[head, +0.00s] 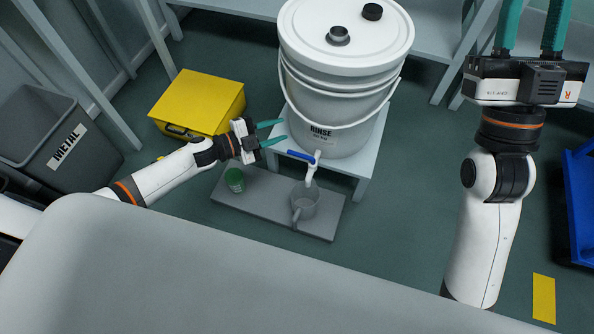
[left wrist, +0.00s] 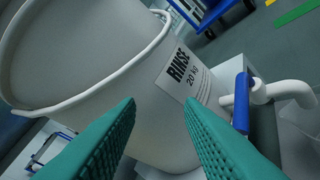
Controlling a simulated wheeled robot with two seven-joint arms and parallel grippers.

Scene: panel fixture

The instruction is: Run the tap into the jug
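The white bucket (head: 345,95), labelled RINSE, stands on a small stand. Its white tap (head: 312,172) has a blue lever (head: 299,157) pointing left. In the left wrist view the lever (left wrist: 241,103) and tap (left wrist: 290,90) are at the right. The grey jug (head: 312,200) is below the spout on a low grey board; no water shows. My left gripper (head: 281,131) is open and empty, left of the lever and apart from it. The bucket shows between and beyond its fingers (left wrist: 160,104). My right gripper (head: 530,22) is raised with fingers apart, tips cut off above.
A green can (head: 235,180) stands on the left of the board (head: 265,213). A yellow case (head: 197,103) and a grey METAL bin (head: 60,140) are to the left. A blue cart (head: 580,200) is at the right edge. Floor right of the stand is clear.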

